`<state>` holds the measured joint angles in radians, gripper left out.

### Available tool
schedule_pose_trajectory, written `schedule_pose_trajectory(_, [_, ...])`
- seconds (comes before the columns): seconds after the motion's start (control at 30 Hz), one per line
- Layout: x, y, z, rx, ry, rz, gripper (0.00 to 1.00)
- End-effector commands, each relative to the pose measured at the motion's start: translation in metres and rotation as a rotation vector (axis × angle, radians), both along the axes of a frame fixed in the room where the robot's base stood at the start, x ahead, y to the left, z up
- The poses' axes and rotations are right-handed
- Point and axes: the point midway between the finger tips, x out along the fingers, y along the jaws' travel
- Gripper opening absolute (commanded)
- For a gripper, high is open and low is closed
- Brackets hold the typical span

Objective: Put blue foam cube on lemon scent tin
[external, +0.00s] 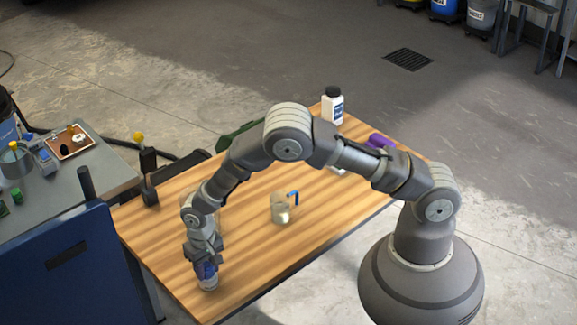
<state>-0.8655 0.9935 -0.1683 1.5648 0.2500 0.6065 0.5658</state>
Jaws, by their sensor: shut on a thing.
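My gripper (205,258) points down at the near left part of the wooden table. It is shut on a blue thing (207,271), partly hidden by the fingers; it may be the blue foam cube, but it is too small to be sure. Directly below the blue thing shows a pale, round, can-like form (208,284) at the table top. I cannot tell whether this is the lemon scent tin, or whether it and the blue thing are one object. No label can be read.
A clear jug (281,209) with a blue handle stands mid-table. A white bottle (332,106) with a dark cap and a purple thing (380,141) are at the back. A grey side table (62,195) holds small items. A blue cabinet (65,270) stands at left.

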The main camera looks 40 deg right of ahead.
Motion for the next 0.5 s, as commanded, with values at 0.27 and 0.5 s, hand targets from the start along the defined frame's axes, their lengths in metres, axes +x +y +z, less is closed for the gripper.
schedule_pose_trajectory(0.27, [0.0003, 0.0003, -0.0022, 0.001, -0.001, 0.0, 0.11])
schedule_pose_trajectory(0.5, [0.0002, 0.0003, -0.0035, 0.002, -0.001, 0.0, 0.65])
